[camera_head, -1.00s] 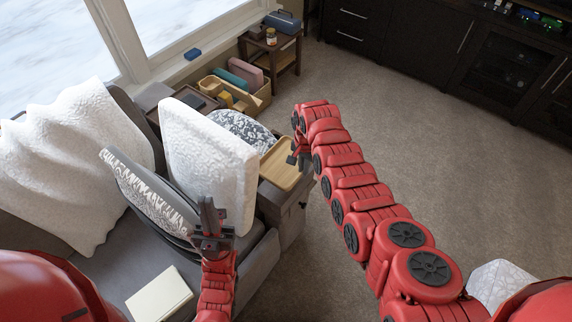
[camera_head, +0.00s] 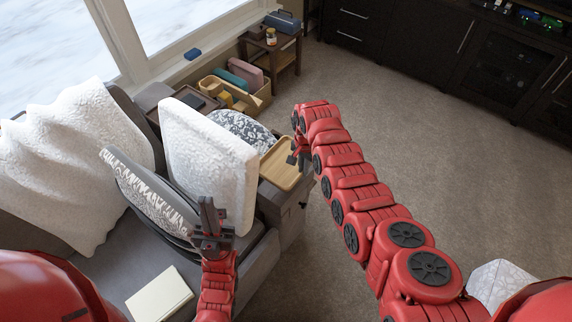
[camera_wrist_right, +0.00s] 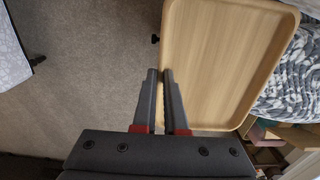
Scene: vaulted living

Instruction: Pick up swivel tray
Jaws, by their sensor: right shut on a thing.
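The swivel tray is a light wooden tray (camera_head: 281,165) with a raised rim, on the grey sofa's right arm. It fills much of the right wrist view (camera_wrist_right: 225,60). My right gripper (camera_head: 297,152) is at the tray's right edge. In the wrist view, the right gripper's fingers (camera_wrist_right: 161,75) are close together on either side of the tray's rim, shut on it. A small dark knob (camera_wrist_right: 155,39) shows beside that edge. My left gripper (camera_head: 213,214) is above the sofa seat, in front of the cushions, apart from the tray; its finger gap is unclear.
White and patterned cushions (camera_head: 207,150) stand on the sofa (camera_head: 255,262), left of the tray. A pale book (camera_head: 159,296) lies on the seat. A wooden box (camera_head: 262,96) and side table (camera_head: 284,62) stand behind. The carpet (camera_head: 400,130) to the right is clear.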

